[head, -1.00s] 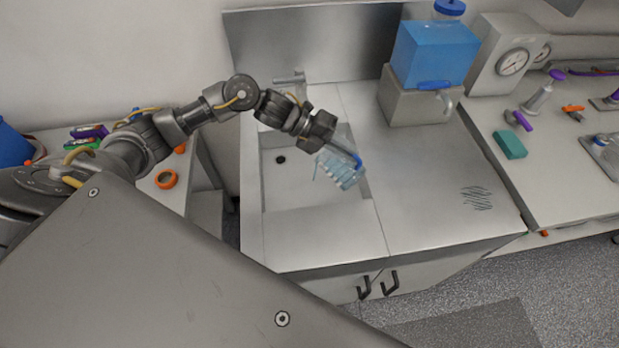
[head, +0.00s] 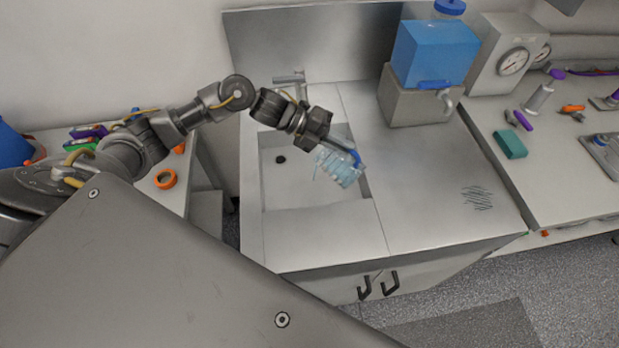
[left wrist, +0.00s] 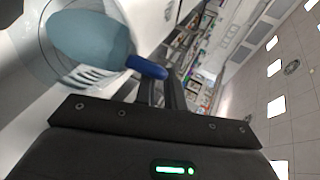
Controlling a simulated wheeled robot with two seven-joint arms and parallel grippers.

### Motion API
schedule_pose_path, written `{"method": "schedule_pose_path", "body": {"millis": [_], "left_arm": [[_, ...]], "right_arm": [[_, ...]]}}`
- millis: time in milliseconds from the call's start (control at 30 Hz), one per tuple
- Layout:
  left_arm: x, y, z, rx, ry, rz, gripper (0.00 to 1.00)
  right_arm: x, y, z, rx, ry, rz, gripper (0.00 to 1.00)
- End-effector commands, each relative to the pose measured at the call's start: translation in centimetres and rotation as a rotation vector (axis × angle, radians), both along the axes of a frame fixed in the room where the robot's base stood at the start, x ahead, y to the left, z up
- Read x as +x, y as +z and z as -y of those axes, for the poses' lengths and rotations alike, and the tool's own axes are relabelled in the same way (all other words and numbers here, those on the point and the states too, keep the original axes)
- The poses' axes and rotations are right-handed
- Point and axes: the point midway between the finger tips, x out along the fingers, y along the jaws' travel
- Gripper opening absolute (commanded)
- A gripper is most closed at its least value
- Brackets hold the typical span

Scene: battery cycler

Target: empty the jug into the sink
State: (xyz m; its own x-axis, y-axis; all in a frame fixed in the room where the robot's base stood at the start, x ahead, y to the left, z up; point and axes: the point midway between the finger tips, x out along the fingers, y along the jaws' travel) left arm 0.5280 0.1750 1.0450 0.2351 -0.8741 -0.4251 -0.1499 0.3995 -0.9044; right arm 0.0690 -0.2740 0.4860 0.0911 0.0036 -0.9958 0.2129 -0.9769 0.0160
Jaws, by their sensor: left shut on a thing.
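The jug (head: 336,170) is clear, with pale blue liquid showing in it and a blue handle. My left gripper (head: 350,150) is shut on the handle, which also shows between the fingers in the left wrist view (left wrist: 147,67). The jug is tilted and held over the right side of the sink basin (head: 290,195). In the left wrist view the blue liquid (left wrist: 92,38) is visible inside the clear jug wall. I cannot tell whether any liquid is leaving the jug. My right gripper is not in view.
A tap (head: 290,79) stands behind the basin, and the dark drain (head: 281,160) is at its back left. A blue tank (head: 435,52) on a grey stand is at the back right. The steel counter (head: 415,185) right of the basin is mostly clear.

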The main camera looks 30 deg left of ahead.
Motion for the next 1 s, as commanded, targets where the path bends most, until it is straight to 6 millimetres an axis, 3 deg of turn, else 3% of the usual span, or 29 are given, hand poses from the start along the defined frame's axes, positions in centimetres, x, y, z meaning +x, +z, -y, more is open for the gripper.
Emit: {"method": "schedule_pose_path", "body": {"millis": [1000], "left_arm": [[0.3, 0.2, -1.3, -0.090, 0.001, -0.016, 0.00]], "right_arm": [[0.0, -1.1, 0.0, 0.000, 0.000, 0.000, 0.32]]}}
